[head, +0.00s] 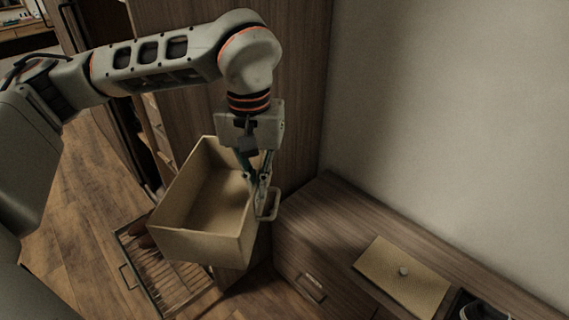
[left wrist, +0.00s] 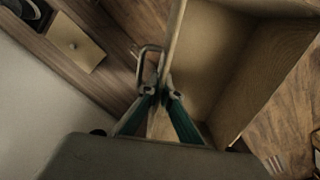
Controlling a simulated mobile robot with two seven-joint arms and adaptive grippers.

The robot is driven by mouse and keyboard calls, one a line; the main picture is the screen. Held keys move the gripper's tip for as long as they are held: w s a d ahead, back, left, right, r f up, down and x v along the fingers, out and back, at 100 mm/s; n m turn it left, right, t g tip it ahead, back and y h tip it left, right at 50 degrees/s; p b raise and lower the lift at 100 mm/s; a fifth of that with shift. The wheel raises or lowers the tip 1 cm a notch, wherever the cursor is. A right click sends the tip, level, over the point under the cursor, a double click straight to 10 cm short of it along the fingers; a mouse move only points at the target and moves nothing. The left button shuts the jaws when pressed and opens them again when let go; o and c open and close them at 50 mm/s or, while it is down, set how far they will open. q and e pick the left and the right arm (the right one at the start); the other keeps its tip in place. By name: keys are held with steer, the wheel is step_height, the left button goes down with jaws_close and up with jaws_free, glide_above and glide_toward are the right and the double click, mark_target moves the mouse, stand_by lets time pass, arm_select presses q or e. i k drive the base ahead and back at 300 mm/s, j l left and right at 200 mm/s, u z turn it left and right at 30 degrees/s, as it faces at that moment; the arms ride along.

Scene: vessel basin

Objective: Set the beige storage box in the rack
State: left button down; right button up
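The beige storage box (head: 203,245) is open at the top, empty and somewhat tilted, and hangs in the air left of the bench. My left gripper (head: 263,184) points down and is shut on the box's right wall, beside its handle (head: 270,207). In the left wrist view the fingertips (left wrist: 160,92) pinch the wall edge of the box (left wrist: 225,75), with the handle (left wrist: 142,66) just left of them. The slatted rack (head: 163,292) is low at the lower left, below the box, which hides part of it. My right gripper is out of view.
A brown shoe (head: 141,232) lies at the rack's far end. A wooden bench with a drawer (head: 310,286) stands right of the box. A beige lid with a knob (head: 385,268) and a dark shoe (head: 482,309) are on it. A tall cabinet (head: 300,90) rises behind the gripper.

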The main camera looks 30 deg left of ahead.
mark_target(175, 273)
steer(key=k+j+u, duration=0.15)
steer(key=j, duration=0.8)
steer(key=j+u, duration=0.15)
steer(key=j, duration=0.8)
steer(key=i+j, duration=0.15)
steer(key=j, duration=0.15)
steer(key=i, duration=0.3)
steer(key=j+u, duration=0.05)
